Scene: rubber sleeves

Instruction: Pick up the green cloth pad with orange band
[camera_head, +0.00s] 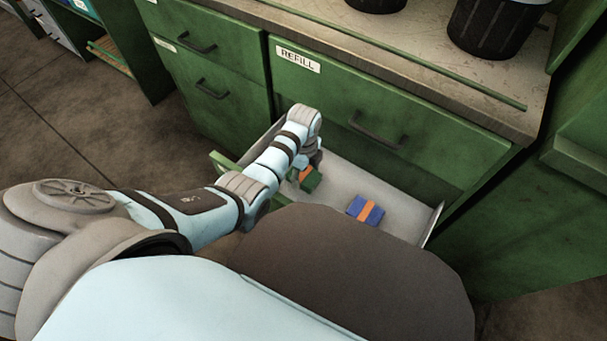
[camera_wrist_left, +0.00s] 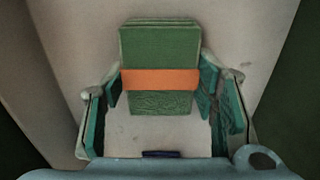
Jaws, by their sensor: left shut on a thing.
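The green cloth pad with orange band (camera_head: 311,183) is at the left part of an open drawer (camera_head: 405,203). In the left wrist view the green pad (camera_wrist_left: 160,55) shows its broad face, with the orange band across its middle. My left gripper (camera_head: 306,168) reaches down into the drawer. In the left wrist view its fingers (camera_wrist_left: 161,84) sit on both sides of the pad's lower part and are shut on it. I cannot tell whether the pad touches the drawer floor. My right gripper is not in view.
A blue pad with an orange band (camera_head: 366,210) lies in the drawer, right of the green one. The green cabinet (camera_head: 440,140) rises behind the drawer, with a handle (camera_head: 377,131) and a REFILL label (camera_head: 298,60). Black containers (camera_head: 492,28) stand on its top.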

